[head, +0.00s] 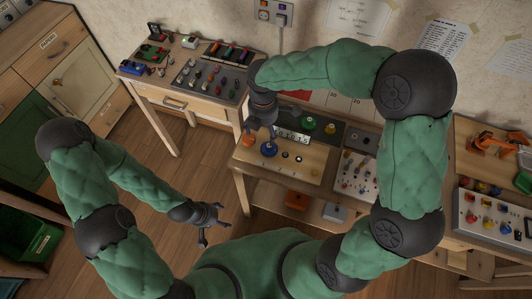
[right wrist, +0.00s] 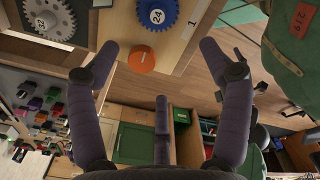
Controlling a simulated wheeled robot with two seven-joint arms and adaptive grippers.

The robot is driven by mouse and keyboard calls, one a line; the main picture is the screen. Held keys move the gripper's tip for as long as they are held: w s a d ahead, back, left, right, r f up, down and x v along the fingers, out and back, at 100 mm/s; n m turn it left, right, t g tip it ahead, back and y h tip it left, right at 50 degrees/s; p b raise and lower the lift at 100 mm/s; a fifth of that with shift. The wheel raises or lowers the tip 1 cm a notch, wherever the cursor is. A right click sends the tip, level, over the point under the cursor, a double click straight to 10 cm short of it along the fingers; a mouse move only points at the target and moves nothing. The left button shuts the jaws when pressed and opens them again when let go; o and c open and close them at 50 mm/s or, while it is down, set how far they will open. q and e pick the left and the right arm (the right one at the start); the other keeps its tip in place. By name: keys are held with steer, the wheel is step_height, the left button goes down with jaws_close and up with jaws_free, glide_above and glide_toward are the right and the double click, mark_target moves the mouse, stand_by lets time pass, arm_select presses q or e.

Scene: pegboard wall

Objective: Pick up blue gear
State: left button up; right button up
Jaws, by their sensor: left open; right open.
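The blue gear (head: 268,149), with a white plate reading 24, lies on the wooden top of the middle workbench (head: 294,166). It also shows at the top of the right wrist view (right wrist: 157,14), beyond my right fingertips. My right gripper (head: 260,126) is open and empty, pointing down at the bench's left side. In the right wrist view its fingers (right wrist: 159,48) are spread wide, with the gear apart from them. My left gripper (head: 209,232) is open and empty, low over the floor, left of the bench.
An orange round piece (head: 249,140) stands left of the blue gear, near the bench edge. A green gear (head: 308,124) sits further back. A panel of knobs (head: 357,175) is on the right. Another bench (head: 190,87) with tools stands back left. Floor between is clear.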

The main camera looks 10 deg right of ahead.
steer(key=b, duration=0.2)
glide_above(265, 149)
step_height(265, 149, down, 6)
steer(key=shift+r, duration=0.15)
steer(key=f+b, duration=0.1)
steer(key=d+f, duration=0.1)
steer(key=f, duration=0.1)
steer(key=f+b, duration=0.1)
steer(key=shift+d+f+b, duration=0.3)
steer(key=shift+d+b, duration=0.05)
steer(key=shift+d, duration=0.05)
steer(key=shift+f, duration=0.25)
steer(key=shift+r, duration=0.1)
steer(key=c, duration=0.9)
